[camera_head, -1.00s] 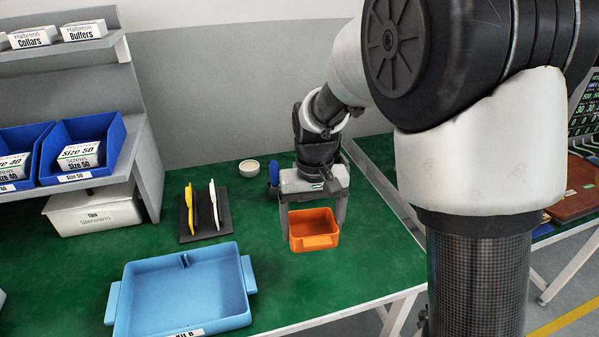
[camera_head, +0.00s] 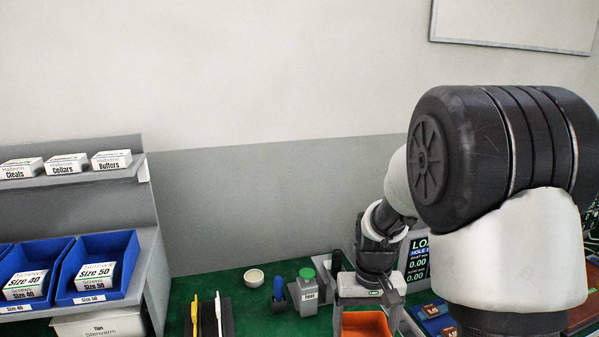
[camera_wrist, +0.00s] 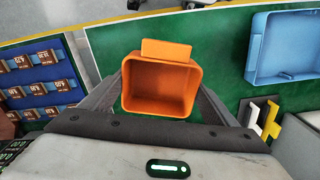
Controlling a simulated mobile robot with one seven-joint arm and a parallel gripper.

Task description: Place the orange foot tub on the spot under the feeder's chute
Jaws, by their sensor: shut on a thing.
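The orange foot tub (camera_wrist: 160,88) is held between the fingers of my gripper in the wrist view, its open top facing the camera and looking empty. In the head view the tub (camera_head: 366,324) shows at the bottom edge, partly cut off, under my gripper (camera_head: 370,307). My gripper is shut on it. The feeder (camera_head: 307,290), a small grey box with a green top and a label that seems to read "Feet", stands on the green table to the left of my gripper. Its chute and the spot under it cannot be made out.
A blue-handled tool (camera_head: 278,287) stands just left of the feeder, with a small white round dish (camera_head: 254,276) behind it. A black holder with yellow and white tools (camera_head: 209,318) is farther left. A blue tray (camera_wrist: 285,48) lies on the table. A display (camera_head: 417,262) stands behind my arm.

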